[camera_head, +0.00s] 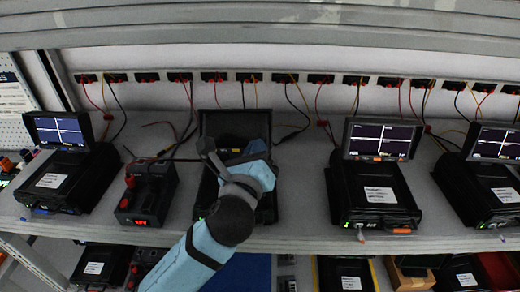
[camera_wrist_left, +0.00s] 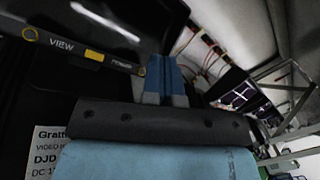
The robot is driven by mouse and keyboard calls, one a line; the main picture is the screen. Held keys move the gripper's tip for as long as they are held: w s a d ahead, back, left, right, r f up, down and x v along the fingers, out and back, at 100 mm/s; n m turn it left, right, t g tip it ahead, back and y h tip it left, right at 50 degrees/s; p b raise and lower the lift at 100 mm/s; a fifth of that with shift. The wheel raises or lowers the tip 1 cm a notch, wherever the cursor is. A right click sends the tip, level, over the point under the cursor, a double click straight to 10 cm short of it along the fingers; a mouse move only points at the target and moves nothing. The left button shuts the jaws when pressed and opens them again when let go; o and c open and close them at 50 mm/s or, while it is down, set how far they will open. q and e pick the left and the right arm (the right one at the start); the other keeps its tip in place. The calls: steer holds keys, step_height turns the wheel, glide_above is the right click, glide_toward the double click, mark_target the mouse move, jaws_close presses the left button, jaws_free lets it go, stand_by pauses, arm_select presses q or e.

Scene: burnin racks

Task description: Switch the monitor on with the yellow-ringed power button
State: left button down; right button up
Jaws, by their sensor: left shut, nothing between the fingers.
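The monitor (camera_head: 235,124) in the middle of the shelf has its lid up and a dark screen; my arm hides much of it. A smaller label to the right is hard to read. My left gripper (camera_head: 257,148) is in front of this monitor. In the wrist view its blue fingers (camera_wrist_left: 162,80) are shut and empty, close to the bezel's right end; contact cannot be told. My right gripper is not in view.
Lit monitors stand at the left (camera_head: 60,130), right (camera_head: 380,140) and far right (camera_head: 495,142). A black power unit with a red display (camera_head: 147,195) stands just left of the middle monitor. Cables hang from the socket strip behind. Some bare shelf (camera_head: 300,190) shows to the right.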

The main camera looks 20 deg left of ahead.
arm_select(q)
steer(key=shift+w+f, duration=0.1)
steer(key=shift+w, duration=0.05)
steer(key=shift+w+a+f, duration=0.15)
steer(key=shift+w+f, duration=0.05)
stand_by(0.3)
steer(key=shift+w+f+p, duration=0.1)
steer(key=shift+w+p, duration=0.05)
steer(key=shift+p, duration=0.2)
stand_by(0.3)
steer(key=shift+s+r+p, duration=0.4)
steer(key=shift+s+p, duration=0.15)
steer(key=shift+p, duration=0.15)
